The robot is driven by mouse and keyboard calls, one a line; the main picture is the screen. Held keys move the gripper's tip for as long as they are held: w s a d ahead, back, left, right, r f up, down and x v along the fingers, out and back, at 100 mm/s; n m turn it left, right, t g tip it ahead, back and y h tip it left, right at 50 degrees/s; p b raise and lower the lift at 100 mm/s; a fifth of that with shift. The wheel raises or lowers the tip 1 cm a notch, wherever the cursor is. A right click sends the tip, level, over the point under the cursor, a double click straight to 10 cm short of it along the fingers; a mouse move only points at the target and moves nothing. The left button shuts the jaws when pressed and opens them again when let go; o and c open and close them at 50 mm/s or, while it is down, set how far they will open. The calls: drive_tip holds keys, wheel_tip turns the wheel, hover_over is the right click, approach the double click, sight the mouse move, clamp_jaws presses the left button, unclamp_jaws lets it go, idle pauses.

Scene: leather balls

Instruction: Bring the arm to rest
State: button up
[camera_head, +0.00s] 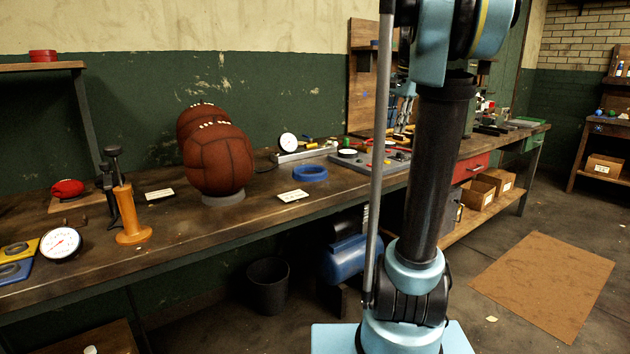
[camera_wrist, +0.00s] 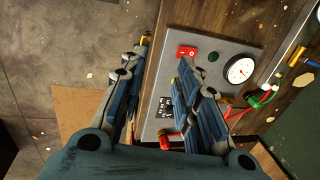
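My gripper (camera_wrist: 164,60) points down over the bench's edge in the wrist view, with its two blue-padded fingers apart and nothing between them. The right finger overlaps a grey panel (camera_wrist: 225,65) with a white dial; I cannot tell how high the gripper is above it. In the head view my gripper shows only in part at the back right, behind my upright arm link. Two brown leather balls are on the bench: the front ball (camera_head: 218,160) sits on a grey ring, and the rear ball (camera_head: 190,119) is partly hidden behind it.
The long workbench (camera_head: 110,262) carries an orange hand pump (camera_head: 130,215), a pressure gauge (camera_head: 60,244), a blue ring (camera_head: 310,173) and small cards. A dark bin (camera_head: 268,286) and a blue tank (camera_head: 345,260) are below. A brown mat (camera_head: 545,283) lies on open floor at right.

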drive_tip(key=s+a+f+n, duration=0.2)
drive_tip(key=s+f+n, duration=0.1)
drive_tip(key=s+f, duration=0.7)
drive_tip(key=s+a+f+n, duration=0.3)
drive_tip(key=s+f+n, duration=0.1)
drive_tip(key=s+f, duration=0.6)
drive_tip(key=s+a+f+n+h, duration=0.1)
drive_tip(key=s+f+n, duration=0.3)
drive_tip(key=s+f, duration=0.6)
drive_tip(key=shift+s+a+f, duration=0.3)
drive_tip(key=shift+a+f, duration=0.25)
drive_tip(key=shift+a, duration=0.25)
drive_tip(key=shift+w+f, duration=0.2)
drive_tip(key=shift+w, duration=0.25)
